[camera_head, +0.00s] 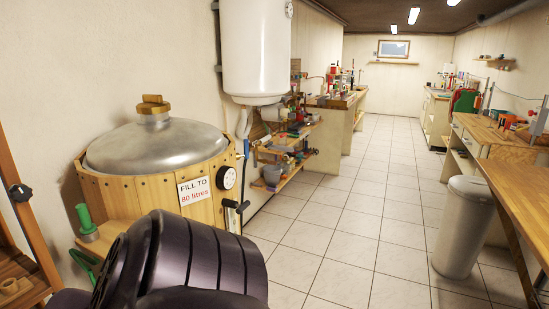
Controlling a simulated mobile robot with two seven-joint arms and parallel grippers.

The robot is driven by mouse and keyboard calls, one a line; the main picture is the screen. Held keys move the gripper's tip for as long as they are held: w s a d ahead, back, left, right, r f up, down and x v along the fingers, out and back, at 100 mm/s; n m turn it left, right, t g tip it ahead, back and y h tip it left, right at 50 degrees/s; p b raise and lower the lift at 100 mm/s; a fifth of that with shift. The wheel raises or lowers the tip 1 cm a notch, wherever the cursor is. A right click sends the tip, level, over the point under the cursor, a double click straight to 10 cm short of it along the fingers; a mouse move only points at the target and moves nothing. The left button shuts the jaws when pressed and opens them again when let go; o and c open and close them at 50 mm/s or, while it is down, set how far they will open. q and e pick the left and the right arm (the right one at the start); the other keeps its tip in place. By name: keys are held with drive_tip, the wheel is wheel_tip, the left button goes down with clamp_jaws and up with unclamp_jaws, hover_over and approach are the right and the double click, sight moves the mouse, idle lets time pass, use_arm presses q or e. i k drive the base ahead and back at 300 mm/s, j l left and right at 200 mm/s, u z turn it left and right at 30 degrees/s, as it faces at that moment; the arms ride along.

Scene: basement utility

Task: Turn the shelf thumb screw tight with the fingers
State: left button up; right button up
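A black lobed knob (20,193), which looks like the shelf thumb screw, sits on the slanting wooden upright (38,239) of a shelf at the left edge. How tight it is cannot be told. A dark ribbed link of my own arm fills the bottom centre, in front of the wooden tub, to the right of the knob and apart from it in the picture. No fingertips of either gripper show.
A wooden tub (157,191) with a metal lid stands right of the upright. A white boiler (256,51) hangs behind it. A cluttered shelf (284,179) follows. A white bin (463,226) and wooden bench (522,193) stand right. The tiled floor between is clear.

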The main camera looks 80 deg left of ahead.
sight(22, 193)
drive_tip(key=u, duration=3.95)
